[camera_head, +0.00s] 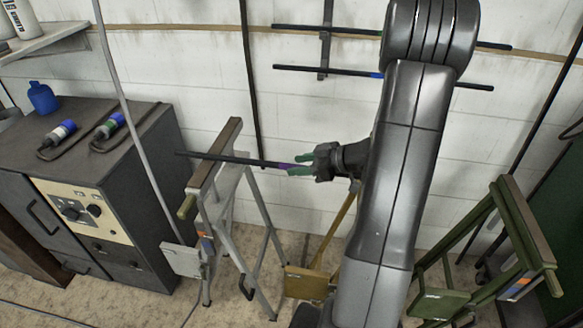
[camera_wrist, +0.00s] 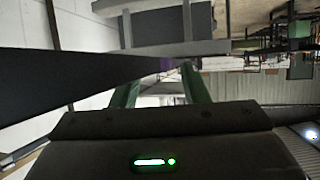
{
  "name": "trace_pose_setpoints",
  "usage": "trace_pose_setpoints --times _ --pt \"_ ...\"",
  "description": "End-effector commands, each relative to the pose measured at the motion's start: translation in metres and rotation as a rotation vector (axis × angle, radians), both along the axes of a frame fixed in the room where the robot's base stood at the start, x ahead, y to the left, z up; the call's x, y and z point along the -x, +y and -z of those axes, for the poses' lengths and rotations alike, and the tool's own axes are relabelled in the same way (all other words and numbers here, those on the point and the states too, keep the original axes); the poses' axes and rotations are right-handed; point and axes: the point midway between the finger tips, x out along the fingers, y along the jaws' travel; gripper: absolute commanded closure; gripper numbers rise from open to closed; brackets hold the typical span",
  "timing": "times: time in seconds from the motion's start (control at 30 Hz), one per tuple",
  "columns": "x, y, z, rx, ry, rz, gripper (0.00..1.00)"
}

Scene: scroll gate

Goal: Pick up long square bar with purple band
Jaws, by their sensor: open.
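The long dark square bar (camera_head: 225,158) lies across the top of the left grey trestle and reaches right to my gripper. Its purple band (camera_head: 282,166) shows right at my fingertips. My gripper (camera_head: 296,165) has green fingers and is open, with the bar's banded part at or between them; contact cannot be told. In the wrist view the bar (camera_wrist: 70,85) comes in large from the left and narrows toward the purple band (camera_wrist: 168,64), between the green fingers of my gripper (camera_wrist: 160,78). The bar's right end is hidden at the gripper.
The grey trestle (camera_head: 230,135) stands under the bar. A dark cabinet (camera_head: 80,190) with blue-capped items is at left. A green trestle (camera_head: 480,240) stands at right. Other dark bars (camera_head: 330,70) hang on the white wall behind. A grey cable (camera_head: 125,100) hangs in front of the cabinet.

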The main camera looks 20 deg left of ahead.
Motion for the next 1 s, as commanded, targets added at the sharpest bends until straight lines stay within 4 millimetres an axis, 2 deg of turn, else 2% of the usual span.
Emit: trace_pose_setpoints --times 0.27,0.5,1.0 --pt "-0.0002 0.0027 0.0012 0.000 -0.001 0.002 0.59" --pt "-0.0001 0.0027 0.0012 0.000 0.000 0.001 1.00" --pt "0.0002 0.0025 0.0015 0.000 0.001 0.000 1.00"
